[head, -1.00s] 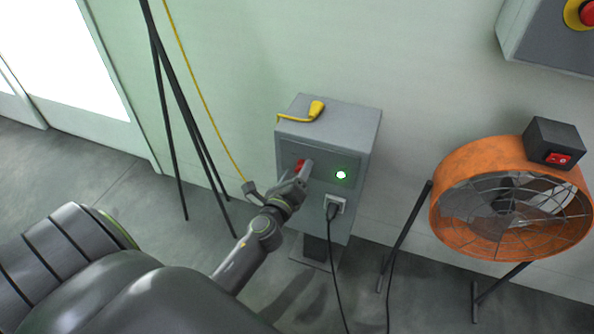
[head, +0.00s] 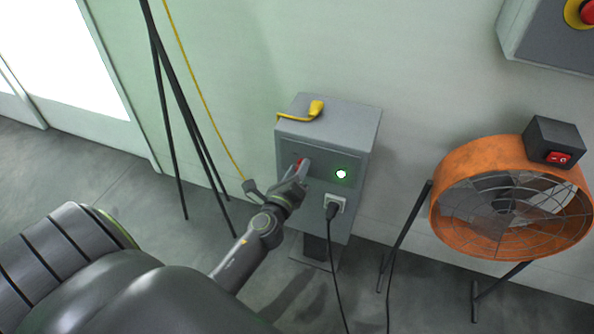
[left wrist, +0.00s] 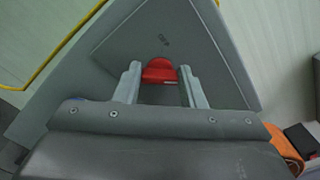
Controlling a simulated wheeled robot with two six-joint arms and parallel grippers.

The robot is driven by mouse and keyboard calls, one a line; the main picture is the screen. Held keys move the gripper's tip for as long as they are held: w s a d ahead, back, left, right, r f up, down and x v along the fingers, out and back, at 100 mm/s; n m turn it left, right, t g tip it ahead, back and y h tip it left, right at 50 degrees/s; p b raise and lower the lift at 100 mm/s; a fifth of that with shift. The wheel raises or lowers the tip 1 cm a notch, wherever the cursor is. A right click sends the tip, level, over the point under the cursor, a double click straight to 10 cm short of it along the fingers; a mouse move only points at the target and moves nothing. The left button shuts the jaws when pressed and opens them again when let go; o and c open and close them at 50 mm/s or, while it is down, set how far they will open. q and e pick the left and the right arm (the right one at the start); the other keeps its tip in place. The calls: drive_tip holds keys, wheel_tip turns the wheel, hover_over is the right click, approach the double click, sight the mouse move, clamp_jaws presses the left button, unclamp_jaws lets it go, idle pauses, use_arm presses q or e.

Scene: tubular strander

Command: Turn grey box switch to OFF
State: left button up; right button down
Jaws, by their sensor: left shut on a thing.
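The grey box (head: 337,118) stands on a post against the wall, with a green lit lamp (head: 341,174) on its front. The red switch (head: 299,164) is on the left of that front, mostly hidden by my left gripper (head: 301,169). In the left wrist view the red switch (left wrist: 160,71) sits between the two fingertips of my left gripper (left wrist: 158,75), which is shut on it. The switch's marking on the panel is too small to read. My right gripper is not in view.
A black plug (head: 332,211) with a cable sits in a socket under the lamp. A yellow plug (head: 316,107) lies on top of the box. An orange fan (head: 445,185) stands at the right, and black poles (head: 181,110) stand at the left.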

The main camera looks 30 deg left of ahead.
use_arm(q)
drive_tip(key=shift+f+n+b, duration=0.2)
drive_tip(key=shift+n+b, duration=1.65)
drive_tip(key=shift+n, duration=2.55)
drive_tip(key=shift+f+n+b, duration=0.2)
drive_tip(key=shift+n+b, duration=1.6)
drive_tip(key=shift+n, duration=2.6)
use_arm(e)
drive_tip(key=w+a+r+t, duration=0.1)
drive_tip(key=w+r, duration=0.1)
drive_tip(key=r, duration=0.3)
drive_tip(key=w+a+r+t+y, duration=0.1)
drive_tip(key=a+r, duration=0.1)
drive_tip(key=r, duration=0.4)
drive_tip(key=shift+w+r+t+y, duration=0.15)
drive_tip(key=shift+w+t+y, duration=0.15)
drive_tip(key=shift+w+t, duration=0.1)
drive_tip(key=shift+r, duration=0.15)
use_arm(q)
drive_tip(key=o, duration=1)
